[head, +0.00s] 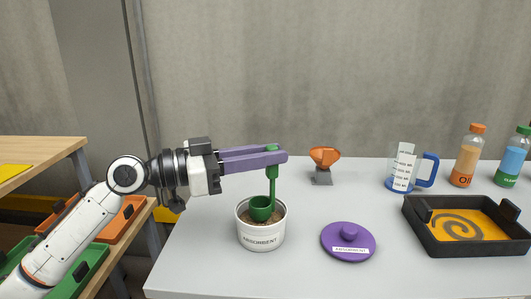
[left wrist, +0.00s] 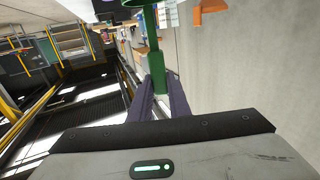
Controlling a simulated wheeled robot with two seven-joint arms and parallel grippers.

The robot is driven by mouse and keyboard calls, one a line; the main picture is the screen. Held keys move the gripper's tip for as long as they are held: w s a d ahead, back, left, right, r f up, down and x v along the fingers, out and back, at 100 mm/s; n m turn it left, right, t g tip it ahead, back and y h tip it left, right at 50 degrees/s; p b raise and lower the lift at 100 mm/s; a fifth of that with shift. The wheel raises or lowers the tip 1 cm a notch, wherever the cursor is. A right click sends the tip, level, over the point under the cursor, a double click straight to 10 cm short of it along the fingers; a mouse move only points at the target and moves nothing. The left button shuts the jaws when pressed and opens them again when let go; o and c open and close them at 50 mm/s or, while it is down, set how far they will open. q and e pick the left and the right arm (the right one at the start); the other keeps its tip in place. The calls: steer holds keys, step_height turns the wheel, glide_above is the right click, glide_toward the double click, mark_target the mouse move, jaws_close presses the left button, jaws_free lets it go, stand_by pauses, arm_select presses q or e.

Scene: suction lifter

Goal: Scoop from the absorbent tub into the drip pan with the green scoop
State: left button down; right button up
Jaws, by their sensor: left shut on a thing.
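My left gripper (head: 279,156) is shut on the upright handle of the green scoop (head: 261,208). The scoop's bowl is down inside the mouth of the white absorbent tub (head: 261,241), at the brown granules. In the left wrist view the green handle (left wrist: 158,70) stands between the purple fingers (left wrist: 160,98). The bowl's contents cannot be made out. The black drip pan (head: 437,243) is at the right of the table, with an orange-yellow floor and a dark spiral on it. My right gripper is not in view.
A purple lid (head: 348,240) lies flat between tub and pan. An orange funnel (head: 325,156) on a grey stand, a measuring jug (head: 402,168) with a blue handle, an orange-capped oil bottle (head: 467,158) and a green-capped bottle (head: 513,158) stand behind. Shelving with bins (head: 115,225) is at left.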

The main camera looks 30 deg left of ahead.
mark_target(267, 177)
arm_select(q)
step_height(267, 177, down, 3)
steer(key=shift+r+b, duration=0.2)
steer(key=shift+b, duration=0.7)
steer(key=shift+f+b, duration=0.9)
steer(key=shift+f, duration=0.3)
steer(key=shift+r, duration=0.1)
